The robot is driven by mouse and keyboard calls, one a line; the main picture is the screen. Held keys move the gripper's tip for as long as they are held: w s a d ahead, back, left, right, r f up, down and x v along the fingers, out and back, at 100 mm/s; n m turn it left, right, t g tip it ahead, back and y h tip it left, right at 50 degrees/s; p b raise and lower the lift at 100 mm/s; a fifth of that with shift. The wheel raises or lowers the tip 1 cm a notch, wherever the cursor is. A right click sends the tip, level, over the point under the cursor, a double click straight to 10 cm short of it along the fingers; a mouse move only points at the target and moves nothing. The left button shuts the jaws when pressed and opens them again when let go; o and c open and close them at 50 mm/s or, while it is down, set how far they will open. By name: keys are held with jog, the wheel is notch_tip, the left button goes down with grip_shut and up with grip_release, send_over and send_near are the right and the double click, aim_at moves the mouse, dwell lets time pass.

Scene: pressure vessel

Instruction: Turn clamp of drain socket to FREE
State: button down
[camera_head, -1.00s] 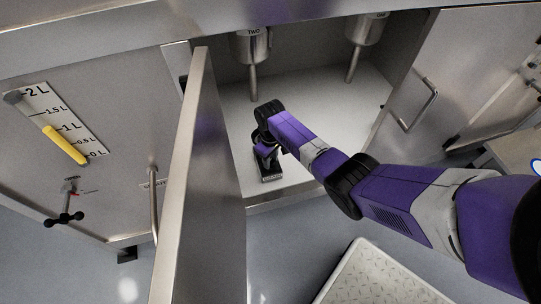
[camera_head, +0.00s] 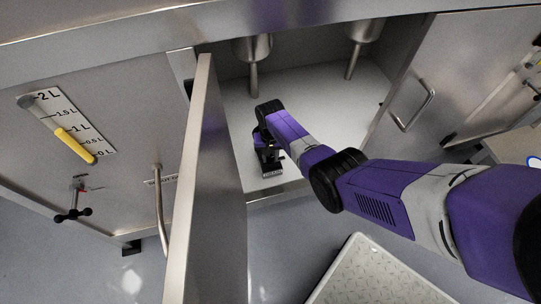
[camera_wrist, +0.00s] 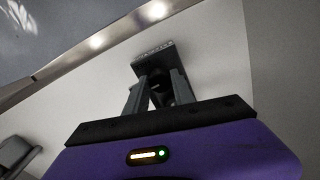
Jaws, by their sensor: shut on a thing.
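The drain socket's small label plate (camera_head: 272,174) stands on the pale cabinet floor near its front edge. In the wrist view the plate (camera_wrist: 154,52) lies just beyond my fingertips; its lettering is too small to read. My gripper (camera_wrist: 157,88) reaches down to the socket, its fingers on either side of a dark part, the clamp (camera_wrist: 158,90), and shut on it. In the head view my gripper (camera_head: 268,155) is seen from above, partly hidden by my wrist. The clamp's marking and exact angle cannot be made out.
An open cabinet door (camera_head: 192,190) stands close on the left. Two metal vessels hang above, the left one (camera_head: 252,50) and the right one (camera_head: 364,30), with pipes pointing down. A level gauge (camera_head: 68,126) and a black-handled valve (camera_head: 73,214) are further left.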

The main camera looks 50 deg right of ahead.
aim_at(270, 158)
jog(key=shift+w+m, duration=0.1)
jog(key=shift+m, duration=0.3)
jog(key=c, duration=1.1)
grip_release()
jog(key=shift+o, duration=0.2)
jog(key=shift+r, duration=0.15)
notch_tip(270, 158, up, 8)
jog(key=p, duration=0.4)
jog(key=shift+f, duration=0.2)
